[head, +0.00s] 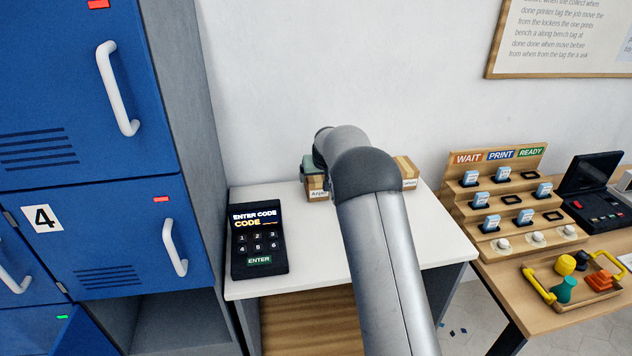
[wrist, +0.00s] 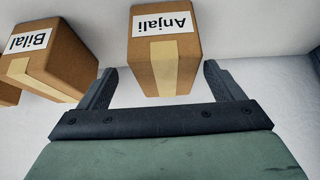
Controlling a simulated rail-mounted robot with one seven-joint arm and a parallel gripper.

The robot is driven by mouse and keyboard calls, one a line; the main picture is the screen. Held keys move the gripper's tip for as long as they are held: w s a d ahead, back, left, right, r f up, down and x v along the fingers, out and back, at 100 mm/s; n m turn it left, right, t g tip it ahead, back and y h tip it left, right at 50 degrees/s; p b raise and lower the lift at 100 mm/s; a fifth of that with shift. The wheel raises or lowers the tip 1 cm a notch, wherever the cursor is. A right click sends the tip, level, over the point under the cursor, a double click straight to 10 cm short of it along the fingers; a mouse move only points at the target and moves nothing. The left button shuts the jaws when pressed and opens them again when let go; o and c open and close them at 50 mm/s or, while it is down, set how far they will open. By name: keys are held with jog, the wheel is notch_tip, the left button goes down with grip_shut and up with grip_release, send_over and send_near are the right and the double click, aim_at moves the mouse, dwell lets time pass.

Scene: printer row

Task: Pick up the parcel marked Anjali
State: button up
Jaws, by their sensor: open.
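The parcel marked Anjali (wrist: 165,62) is a brown cardboard box with pale tape and a white label. In the wrist view it is at top centre, its near end showing between my fingertips. My gripper (wrist: 158,72) is open, one dark finger on each side of the parcel, with a visible gap on the left and a narrower one on the right. I cannot tell how deep it sits between them. In the head view the Anjali parcel (head: 317,195) stands on the white table, partly hidden by my arm and gripper.
The parcel marked Bilal (wrist: 50,55) stands to the left in the wrist view, near the left finger. In the head view another parcel (head: 408,170) shows right of my arm.

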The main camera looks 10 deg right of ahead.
jog(key=x, duration=0.1)
jog(key=p+x, duration=0.1)
jog(key=x, duration=0.2)
jog(key=shift+w+a+p, duration=0.1)
jog(key=shift+a+p, duration=0.2)
jog(key=shift+p, duration=0.05)
jog(key=shift+w+f, duration=0.35)
jog(key=shift+f, duration=0.1)
jog(key=c, duration=1.2)
